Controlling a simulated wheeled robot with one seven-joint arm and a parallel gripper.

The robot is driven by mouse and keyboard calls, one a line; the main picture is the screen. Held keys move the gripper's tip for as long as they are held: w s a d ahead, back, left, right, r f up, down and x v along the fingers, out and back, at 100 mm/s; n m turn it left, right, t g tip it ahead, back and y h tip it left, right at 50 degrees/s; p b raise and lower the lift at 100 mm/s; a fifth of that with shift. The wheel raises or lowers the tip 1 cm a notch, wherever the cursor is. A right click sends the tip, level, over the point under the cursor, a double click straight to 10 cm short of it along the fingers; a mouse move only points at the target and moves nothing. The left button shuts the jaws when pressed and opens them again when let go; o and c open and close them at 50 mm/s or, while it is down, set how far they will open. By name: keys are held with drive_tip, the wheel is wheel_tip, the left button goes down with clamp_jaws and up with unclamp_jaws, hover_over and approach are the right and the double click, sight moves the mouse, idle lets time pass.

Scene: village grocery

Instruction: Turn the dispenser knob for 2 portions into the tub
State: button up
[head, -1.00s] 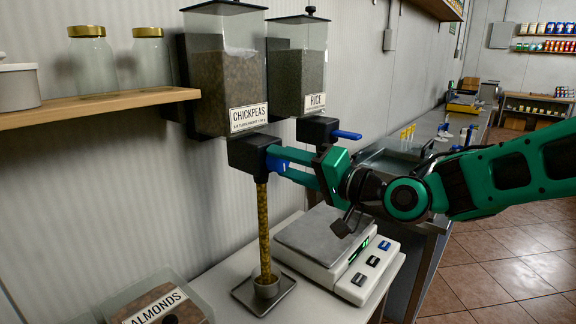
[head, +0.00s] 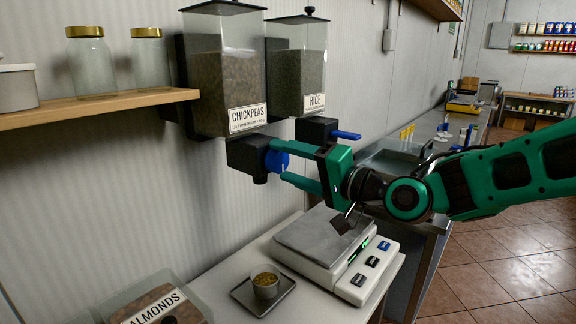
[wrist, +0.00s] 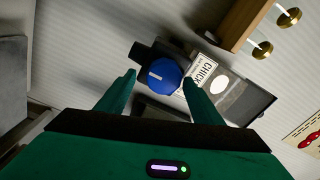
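The chickpeas dispenser (head: 228,85) hangs on the wall, with a blue knob (head: 277,161) on its black outlet (head: 247,155). The knob also shows in the wrist view (wrist: 158,76), with a pale mark on its face. My gripper (head: 283,163) is open, its green fingers spread on either side of the knob; gaps show between the fingertips and the knob in the wrist view (wrist: 160,80). The small tub (head: 266,287) stands on a dark square tray (head: 243,293) below the outlet and holds yellowish grains. Nothing falls from the outlet.
A rice dispenser (head: 297,70) with a blue lever (head: 346,135) is beside it on the right. A scale (head: 325,240) stands right of the tub under my gripper. An almonds bin (head: 150,303) is front left. A shelf with jars (head: 100,104) juts out at left.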

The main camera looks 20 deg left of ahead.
drive_tip(key=shift+s, duration=0.25)
drive_tip(key=shift+s+d, duration=0.1)
drive_tip(key=shift+d, duration=0.05)
drive_tip(key=v, duration=1)
drive_tip(key=shift+d, duration=0.2)
drive_tip(key=shift+f, duration=0.1)
